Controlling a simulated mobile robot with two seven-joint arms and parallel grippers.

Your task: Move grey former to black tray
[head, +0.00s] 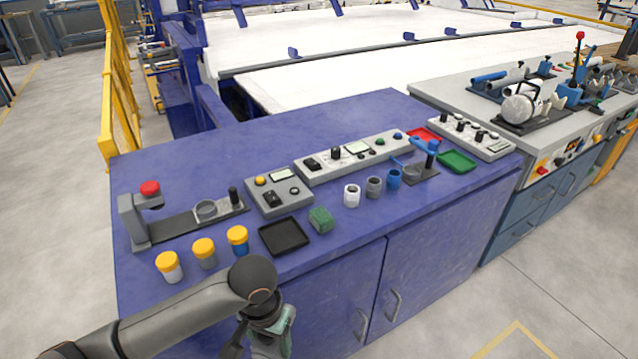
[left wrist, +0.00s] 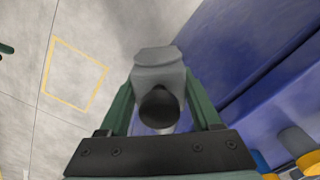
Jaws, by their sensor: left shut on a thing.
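The grey former (left wrist: 160,72), a grey piece with a dark round end, sits between the green fingers of my left gripper (left wrist: 160,90) in the left wrist view. The fingers are shut on it from both sides. In the head view my left gripper (head: 268,328) is at the bottom, in front of the bench's front edge and below the black tray. The former cannot be made out there. The black tray (head: 284,237) lies empty on the blue bench near its front edge. My right gripper is not in view.
On the blue bench (head: 350,225), yellow-capped containers (head: 204,253) stand left of the tray and a green block (head: 320,219) right of it. A control box (head: 279,196) is behind. White, grey and blue cups (head: 352,195) stand farther right. A green tray (head: 457,162) lies beyond.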

